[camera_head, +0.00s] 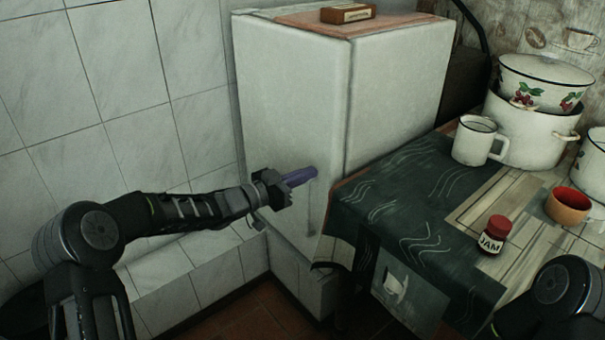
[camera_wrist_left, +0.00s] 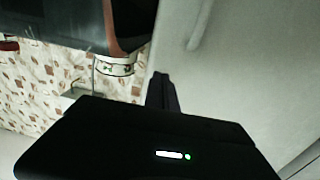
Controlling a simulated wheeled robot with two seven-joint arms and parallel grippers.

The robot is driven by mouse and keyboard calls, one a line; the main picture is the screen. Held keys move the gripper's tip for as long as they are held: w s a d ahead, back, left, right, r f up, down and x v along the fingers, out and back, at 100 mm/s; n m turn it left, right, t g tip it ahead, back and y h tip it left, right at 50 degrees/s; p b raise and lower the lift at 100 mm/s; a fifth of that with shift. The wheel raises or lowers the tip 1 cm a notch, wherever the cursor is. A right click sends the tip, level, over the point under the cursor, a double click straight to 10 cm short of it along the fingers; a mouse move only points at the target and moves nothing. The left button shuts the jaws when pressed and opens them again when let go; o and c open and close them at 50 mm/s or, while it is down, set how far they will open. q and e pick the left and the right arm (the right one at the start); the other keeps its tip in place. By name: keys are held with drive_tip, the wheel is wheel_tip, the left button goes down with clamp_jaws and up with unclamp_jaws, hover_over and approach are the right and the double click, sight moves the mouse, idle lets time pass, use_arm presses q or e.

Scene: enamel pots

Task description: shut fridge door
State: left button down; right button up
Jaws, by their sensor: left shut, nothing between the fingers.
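The white fridge (camera_head: 395,85) stands in the corner beside the table. Its door (camera_head: 285,100) is the broad pale face turned toward the left, and it looks shut or nearly so; I cannot tell if a narrow gap is left. My left gripper (camera_head: 303,176) is shut and empty, its purplish fingers at the lower part of the door. I cannot tell if the fingertips touch it. In the left wrist view the dark fingers (camera_wrist_left: 162,92) show against the pale door (camera_wrist_left: 240,70), with a bar-like handle (camera_wrist_left: 200,25) above. My right gripper is out of view.
A table with a dark patterned cloth (camera_head: 390,205) stands right of the door. It holds a white mug (camera_head: 472,142), enamel pots (camera_head: 525,135), a jam jar (camera_head: 494,236) and an orange cup (camera_head: 568,206). A small box (camera_head: 347,13) lies on the fridge. A tiled wall (camera_head: 110,80) is at left.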

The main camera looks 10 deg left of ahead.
use_arm(q)
drive_tip(key=p+v, duration=0.1)
drive_tip(key=v, duration=0.9)
drive_tip(key=shift+s, duration=0.4)
